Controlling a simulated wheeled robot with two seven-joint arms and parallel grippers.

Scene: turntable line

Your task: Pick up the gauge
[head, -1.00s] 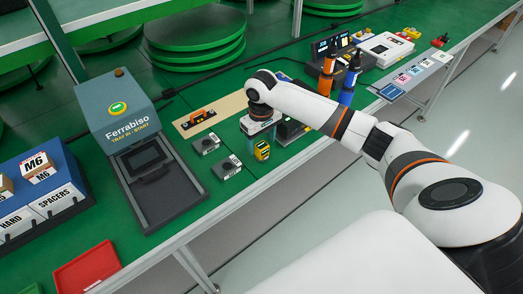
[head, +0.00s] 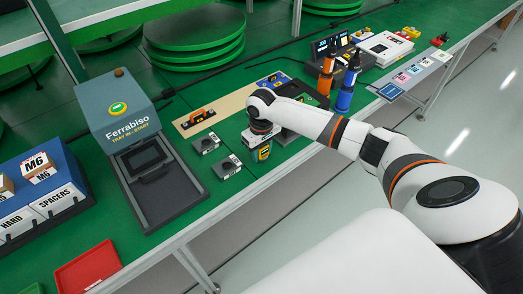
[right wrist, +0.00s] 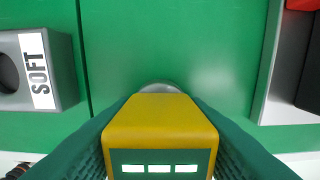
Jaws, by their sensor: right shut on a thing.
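The gauge (head: 264,153) is a small yellow block with a dark green face. It is at the front part of the green bench, right of the two grey blocks. In the right wrist view the gauge (right wrist: 160,125) fills the lower middle, with a pale rounded part behind it. My right gripper (head: 262,144) is over it from above, and its dark ribbed fingers are shut on its two sides. I cannot tell whether the gauge touches the bench. My left gripper is not in view.
Two grey blocks (head: 205,144) (head: 226,167) lie close on the left; one reads SOFT (right wrist: 40,72) in the wrist view. The Ferrabiso tray station (head: 143,170) is further left. Orange and blue bottles (head: 345,92) stand to the right. A red tray (head: 88,270) is front left.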

